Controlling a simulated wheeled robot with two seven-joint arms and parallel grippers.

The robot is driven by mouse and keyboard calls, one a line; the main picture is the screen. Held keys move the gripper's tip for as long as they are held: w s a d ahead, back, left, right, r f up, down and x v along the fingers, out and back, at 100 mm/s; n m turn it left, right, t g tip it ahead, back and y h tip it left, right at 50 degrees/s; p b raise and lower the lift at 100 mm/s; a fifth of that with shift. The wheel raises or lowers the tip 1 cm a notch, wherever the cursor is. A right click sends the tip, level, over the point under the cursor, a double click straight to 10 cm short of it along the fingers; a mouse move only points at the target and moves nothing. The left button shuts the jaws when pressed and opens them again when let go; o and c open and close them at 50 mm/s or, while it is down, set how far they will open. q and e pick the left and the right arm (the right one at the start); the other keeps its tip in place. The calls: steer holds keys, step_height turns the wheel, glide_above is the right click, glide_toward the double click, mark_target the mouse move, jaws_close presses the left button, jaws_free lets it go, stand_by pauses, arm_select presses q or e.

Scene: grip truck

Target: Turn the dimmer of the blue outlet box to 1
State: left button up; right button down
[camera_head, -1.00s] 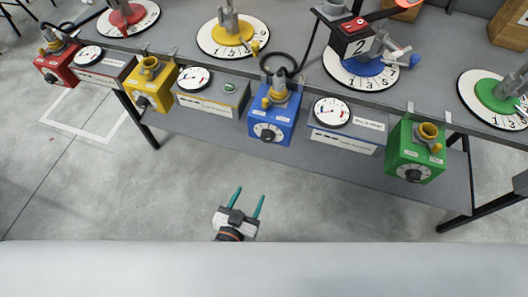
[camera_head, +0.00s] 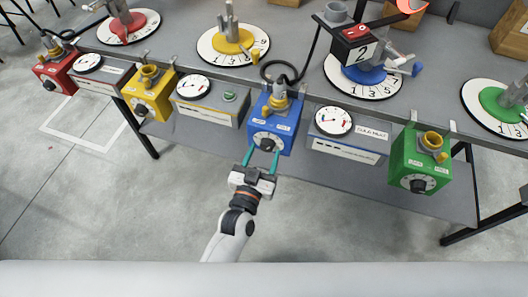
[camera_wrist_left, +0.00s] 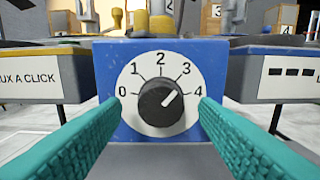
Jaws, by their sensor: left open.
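The blue outlet box (camera_head: 273,123) hangs on the front edge of the table in the head view. Its black dimmer knob (camera_wrist_left: 161,103) sits on a white dial (camera_wrist_left: 135,107) marked 0 to 4. The white line on the knob points up and right, between 3 and 4, closer to 3. My left gripper (camera_head: 262,156) is open just in front of the box. In the left wrist view its teal fingers stand at either side of the dial, with the knob between them and apart from both. My right gripper is not in view.
A grey panel with a gauge (camera_head: 212,97) hangs left of the blue box and another (camera_head: 347,135) hangs right of it. Yellow (camera_head: 150,97), red (camera_head: 53,75) and green (camera_head: 419,163) outlet boxes hang along the same edge. The floor before the table is clear.

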arm_select(q)
steer(key=shift+w+d, duration=0.15)
steer(key=shift+w, duration=0.3)
steer(key=shift+c, duration=0.2)
steer(key=c, duration=0.9)
steer(key=shift+c, duration=0.2)
